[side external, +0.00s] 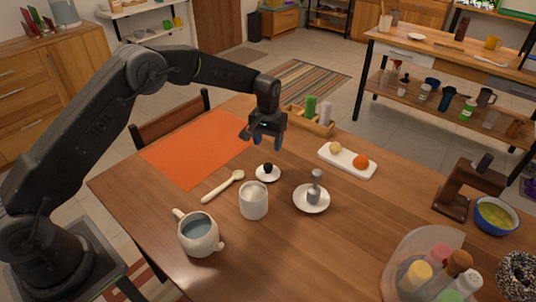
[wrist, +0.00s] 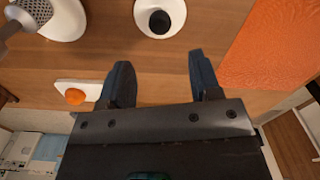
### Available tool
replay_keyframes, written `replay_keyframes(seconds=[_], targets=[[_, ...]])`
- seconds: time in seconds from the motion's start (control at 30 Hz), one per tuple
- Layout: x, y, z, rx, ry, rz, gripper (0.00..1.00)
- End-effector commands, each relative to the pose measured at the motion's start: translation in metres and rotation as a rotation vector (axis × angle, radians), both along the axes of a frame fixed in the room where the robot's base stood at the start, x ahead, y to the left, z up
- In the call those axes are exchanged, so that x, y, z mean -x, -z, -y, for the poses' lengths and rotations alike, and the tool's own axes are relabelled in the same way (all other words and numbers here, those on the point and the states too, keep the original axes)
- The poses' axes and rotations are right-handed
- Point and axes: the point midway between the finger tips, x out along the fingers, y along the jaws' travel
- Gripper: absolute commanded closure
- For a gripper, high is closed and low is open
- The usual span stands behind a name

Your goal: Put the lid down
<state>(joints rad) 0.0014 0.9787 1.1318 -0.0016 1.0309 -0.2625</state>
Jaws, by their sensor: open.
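The lid (side external: 268,173) is a small white disc with a black knob, lying on the wooden table. In the wrist view the lid (wrist: 160,17) shows at the top, beyond the fingertips and apart from them. My gripper (side external: 262,143) hangs above the table, just behind the lid in the side view. Its two blue fingers (wrist: 158,75) are spread wide with nothing between them. A white cup (side external: 253,201), perhaps the lid's pot, stands in front of the lid; its inside is hard to make out.
A wooden spoon (side external: 222,187) lies left of the lid. A metal shaker on a saucer (side external: 312,202) stands to the right. A white tray (side external: 347,160) holds an orange fruit. A wooden rack (side external: 309,120) stands behind my gripper. A mug (side external: 199,234) is in front. An orange mat (side external: 197,147) lies left.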

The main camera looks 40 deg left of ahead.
Motion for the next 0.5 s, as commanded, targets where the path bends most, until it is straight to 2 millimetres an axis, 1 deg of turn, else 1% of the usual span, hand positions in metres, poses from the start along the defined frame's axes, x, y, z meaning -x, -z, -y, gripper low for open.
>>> replay_keyframes(seconds=[0.03, 0.1, 0.2, 0.4, 0.47, 0.5], targets=[[0.000, -0.008, 0.000, -0.001, 0.000, 0.002, 0.42], [0.000, -0.015, 0.000, 0.000, 0.000, 0.001, 0.42], [0.000, -0.021, 0.000, 0.000, 0.000, 0.000, 0.42], [0.001, -0.025, 0.000, 0.000, 0.000, 0.000, 0.42], [0.002, -0.032, 0.000, 0.000, 0.003, 0.007, 0.42], [0.004, -0.040, 0.000, 0.000, 0.006, 0.015, 0.42]])
